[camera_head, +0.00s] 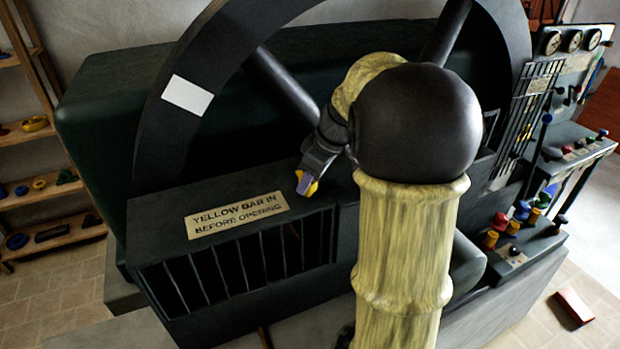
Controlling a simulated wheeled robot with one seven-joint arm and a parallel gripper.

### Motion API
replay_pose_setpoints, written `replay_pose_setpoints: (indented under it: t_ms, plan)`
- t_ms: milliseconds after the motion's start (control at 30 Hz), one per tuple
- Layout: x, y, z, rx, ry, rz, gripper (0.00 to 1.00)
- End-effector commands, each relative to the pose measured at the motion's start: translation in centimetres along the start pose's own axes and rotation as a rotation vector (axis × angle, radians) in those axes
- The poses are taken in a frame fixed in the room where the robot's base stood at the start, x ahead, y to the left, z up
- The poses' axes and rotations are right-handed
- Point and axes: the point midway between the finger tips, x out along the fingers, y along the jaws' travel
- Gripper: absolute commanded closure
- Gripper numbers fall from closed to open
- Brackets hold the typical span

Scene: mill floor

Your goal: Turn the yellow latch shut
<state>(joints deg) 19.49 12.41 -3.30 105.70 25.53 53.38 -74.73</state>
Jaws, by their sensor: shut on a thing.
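The yellow latch (312,188) is a small yellow piece on the top front edge of the dark machine housing (160,220), right of a sign. My gripper (304,185) reaches down to it from the upper right and is shut on it. Only parts of the latch show around the fingers, so I cannot tell how far it is turned. My pale yellow arm with its black joint covers the housing to the right of the latch.
A sign (237,214) reads "YELLOW BAR IN BEFORE OPENING". Below it is a slatted grille (225,270). A large dark wheel (170,125) with a white patch rises behind. A control bench (580,150) with levers stands right.

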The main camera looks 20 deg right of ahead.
Motion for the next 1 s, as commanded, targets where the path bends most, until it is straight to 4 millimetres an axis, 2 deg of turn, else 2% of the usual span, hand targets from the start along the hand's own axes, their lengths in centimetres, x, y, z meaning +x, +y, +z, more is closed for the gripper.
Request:
replay_pose_setpoints:
  t_ms: [1000]
  plan:
    - [-0.19,-0.51,-0.42,0.77,0.001,0.323,0.83]
